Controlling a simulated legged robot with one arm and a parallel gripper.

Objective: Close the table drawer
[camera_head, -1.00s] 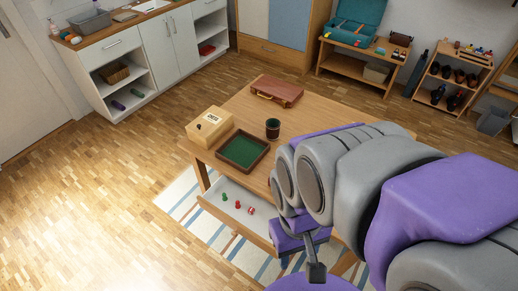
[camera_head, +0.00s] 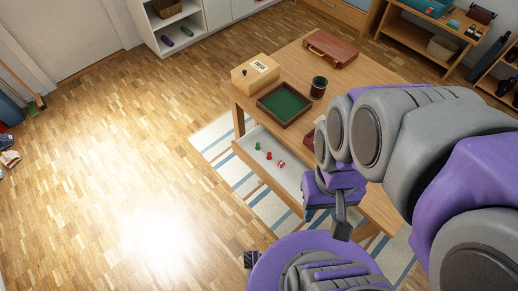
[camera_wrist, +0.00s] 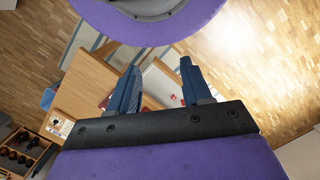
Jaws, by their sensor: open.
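A wooden table (camera_head: 385,95) stands right of centre in the head view. Its drawer (camera_head: 245,143) is pulled out on the near left side, with small red and green pieces (camera_head: 268,155) and a red-and-white ball inside. In the wrist view the drawer's white inside (camera_wrist: 160,82) shows between and behind my fingers. My gripper (camera_head: 340,228) hangs pointing down near the drawer's right end in the head view; whether it touches the drawer is unclear. The wrist view shows the two blue fingers (camera_wrist: 160,82) apart with nothing held between them. My arm hides the drawer's right part.
On the table are a box (camera_head: 255,73), a green-lined tray (camera_head: 284,104), a dark cup (camera_head: 318,87) and a brown case (camera_head: 331,48). A striped rug (camera_head: 232,170) lies underneath. The wooden floor (camera_head: 130,170) to the left is clear.

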